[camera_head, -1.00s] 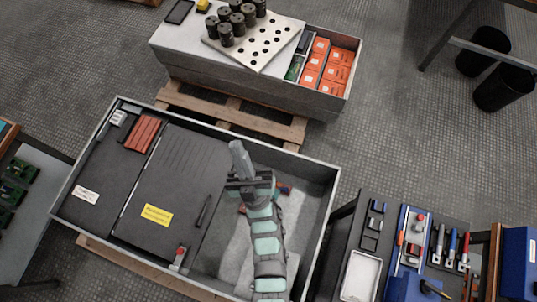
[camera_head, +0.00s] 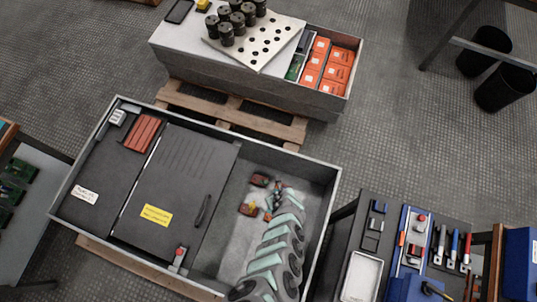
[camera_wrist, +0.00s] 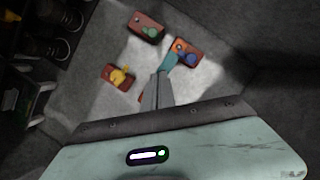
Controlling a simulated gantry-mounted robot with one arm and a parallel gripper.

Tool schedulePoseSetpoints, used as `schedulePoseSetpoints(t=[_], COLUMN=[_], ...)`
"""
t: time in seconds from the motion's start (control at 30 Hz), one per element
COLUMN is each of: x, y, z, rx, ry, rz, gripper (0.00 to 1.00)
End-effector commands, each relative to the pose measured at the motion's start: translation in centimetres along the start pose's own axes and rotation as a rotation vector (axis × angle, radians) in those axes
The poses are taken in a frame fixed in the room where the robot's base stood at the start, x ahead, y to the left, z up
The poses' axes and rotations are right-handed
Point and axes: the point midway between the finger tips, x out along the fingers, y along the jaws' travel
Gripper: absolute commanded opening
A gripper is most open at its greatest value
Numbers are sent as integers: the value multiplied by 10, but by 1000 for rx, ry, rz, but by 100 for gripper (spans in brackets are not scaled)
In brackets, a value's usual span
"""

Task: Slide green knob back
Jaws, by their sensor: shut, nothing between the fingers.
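Several small reddish modules with coloured knobs lie on the floor of the open grey cabinet. The module with the green knob (camera_wrist: 149,31) is at the top of the wrist view; in the head view it seems to be the dark red module (camera_head: 260,180). A module with a yellow knob (camera_wrist: 121,76) is at the left, and one with a blue knob (camera_wrist: 189,59) at the right. My gripper (camera_wrist: 165,70) is shut and empty. Its tips appear between the yellow and blue modules, below the green knob and apart from it. A fourth module is partly hidden behind the fingers.
The cabinet walls (camera_head: 332,215) surround the modules, and a closed dark panel (camera_head: 185,185) with a handle lies at the left. A tool bench (camera_head: 375,200) stands at the right. A crate of orange boxes (camera_head: 336,72) is behind.

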Motion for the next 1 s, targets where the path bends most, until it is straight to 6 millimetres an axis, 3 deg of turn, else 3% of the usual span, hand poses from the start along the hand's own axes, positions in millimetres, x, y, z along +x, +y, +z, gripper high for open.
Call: schedulePoseSetpoints(t=[0.37, 1.0], x=[6, 101], y=[1, 1], z=[0, -1], rx=[5, 9], ry=[-1, -3], rz=[3, 4], gripper=[0, 0])
